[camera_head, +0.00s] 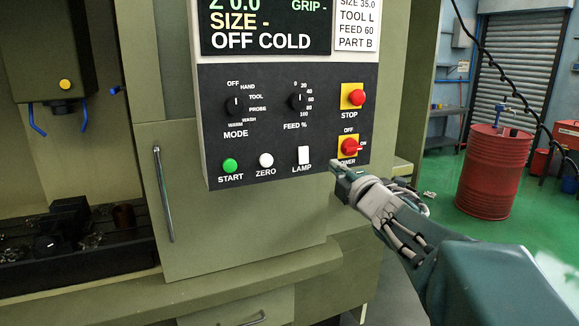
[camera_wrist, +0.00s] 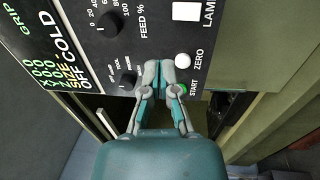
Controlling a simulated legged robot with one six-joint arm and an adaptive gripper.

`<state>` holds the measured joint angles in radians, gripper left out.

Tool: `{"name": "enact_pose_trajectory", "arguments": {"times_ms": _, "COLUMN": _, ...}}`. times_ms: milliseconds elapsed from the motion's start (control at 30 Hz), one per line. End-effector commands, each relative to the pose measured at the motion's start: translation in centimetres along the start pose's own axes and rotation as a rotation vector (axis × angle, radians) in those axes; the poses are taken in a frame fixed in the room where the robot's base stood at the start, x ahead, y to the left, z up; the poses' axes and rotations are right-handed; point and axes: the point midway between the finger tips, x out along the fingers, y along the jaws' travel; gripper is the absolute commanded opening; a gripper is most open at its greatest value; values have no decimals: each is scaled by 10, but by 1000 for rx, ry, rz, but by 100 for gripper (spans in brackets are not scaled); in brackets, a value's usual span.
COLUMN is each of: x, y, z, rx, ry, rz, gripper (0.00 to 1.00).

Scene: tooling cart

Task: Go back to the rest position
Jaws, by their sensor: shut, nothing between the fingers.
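My gripper (camera_head: 343,172) is shut and empty, at the lower right of the control panel in the head view, just below the red POWER switch (camera_head: 349,147). I cannot tell whether it touches the panel. In the wrist view my gripper (camera_wrist: 167,68) has its fingertips together, with the white ZERO button (camera_wrist: 182,61) just beyond them. The green START button (camera_head: 230,165), the LAMP switch (camera_head: 303,155) and the MODE knob (camera_head: 234,106) are in plain sight in the head view. The display (camera_head: 265,28) reads "OFF COLD".
A red STOP button (camera_head: 357,97) sits above POWER. A cabinet door with a metal handle (camera_head: 163,194) is below left of the panel. A red drum (camera_head: 494,170) stands at the right on open green floor. A dark machine bed (camera_head: 80,285) is at the left.

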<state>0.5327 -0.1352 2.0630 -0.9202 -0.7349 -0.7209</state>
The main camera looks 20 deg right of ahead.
Motion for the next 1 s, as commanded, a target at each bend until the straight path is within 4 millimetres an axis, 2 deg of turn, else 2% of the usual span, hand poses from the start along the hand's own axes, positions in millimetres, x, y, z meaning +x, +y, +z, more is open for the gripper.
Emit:
{"name": "enact_pose_trajectory", "arguments": {"times_ms": 233, "x": -5, "y": -1, "z": -6, "rx": 73, "ry": -54, "rz": -23, "gripper": 0}}
{"name": "enact_pose_trajectory", "arguments": {"times_ms": 367, "x": -22, "y": -10, "z": -16, "rx": 260, "ry": -184, "rz": -88, "gripper": 0}}
{"name": "enact_pose_trajectory", "arguments": {"times_ms": 467, "x": -42, "y": -25, "z": -27, "rx": 434, "ry": -293, "rz": -155, "gripper": 0}}
{"name": "enact_pose_trajectory", "arguments": {"times_ms": 567, "x": -66, "y": -45, "z": -41, "rx": 608, "ry": -398, "rz": -233, "gripper": 0}}
{"name": "enact_pose_trajectory", "arguments": {"times_ms": 767, "x": -128, "y": -93, "z": -80, "rx": 946, "ry": -601, "rz": -430, "gripper": 0}}
{"name": "enact_pose_trajectory", "arguments": {"times_ms": 1000, "x": -219, "y": -149, "z": -143, "rx": 1268, "ry": -836, "rz": -735, "gripper": 0}}
